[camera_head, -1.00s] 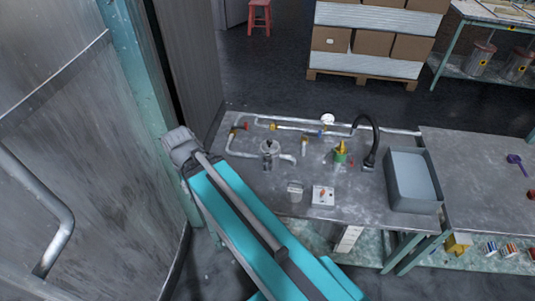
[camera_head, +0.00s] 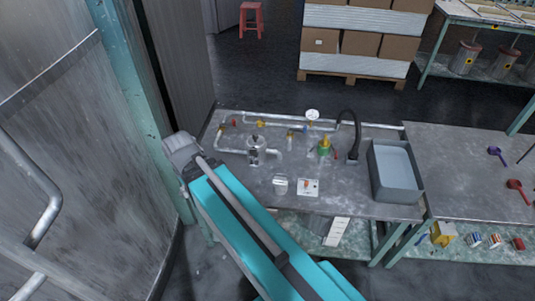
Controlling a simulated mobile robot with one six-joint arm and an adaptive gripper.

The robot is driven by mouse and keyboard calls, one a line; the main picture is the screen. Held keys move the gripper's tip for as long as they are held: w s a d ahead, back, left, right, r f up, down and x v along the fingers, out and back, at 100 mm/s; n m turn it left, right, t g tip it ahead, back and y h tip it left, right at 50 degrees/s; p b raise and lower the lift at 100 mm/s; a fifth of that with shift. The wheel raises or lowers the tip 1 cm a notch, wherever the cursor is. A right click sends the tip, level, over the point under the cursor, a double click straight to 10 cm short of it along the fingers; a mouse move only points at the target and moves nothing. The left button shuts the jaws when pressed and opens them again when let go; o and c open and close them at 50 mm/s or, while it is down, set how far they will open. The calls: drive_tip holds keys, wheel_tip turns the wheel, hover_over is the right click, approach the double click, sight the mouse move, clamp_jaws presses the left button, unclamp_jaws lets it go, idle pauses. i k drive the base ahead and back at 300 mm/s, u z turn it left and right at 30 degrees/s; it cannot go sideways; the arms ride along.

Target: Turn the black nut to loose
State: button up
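Pipe tubing (camera_head: 268,122) runs along the back of the grey metal bench, with small coloured fittings on it. I cannot make out a black nut among these fittings; they are too small. A round white gauge (camera_head: 312,115) stands on the tubing. A clear and metal vessel (camera_head: 257,153) stands at the bench's left part. A green and yellow fitting (camera_head: 324,147) is right of it. A curved black hose (camera_head: 356,128) rises beside the grey bin. My gripper is not in view; only my turquoise arm link shows, in front of the bench's left side.
A grey bin (camera_head: 395,193) stands at the bench's right end. A small white switch plate (camera_head: 308,187) lies near the front edge. A second bench (camera_head: 462,170) adjoins at right. A metal wall (camera_head: 60,110) and teal post (camera_head: 128,90) close the left. Boxes (camera_head: 368,43) stand behind on a pallet.

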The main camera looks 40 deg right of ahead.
sight(253, 150)
drive_tip(key=k, duration=0.8)
drive_tip(key=z, duration=1.35)
drive_tip(key=i, duration=1)
drive_tip(key=z, duration=0.05)
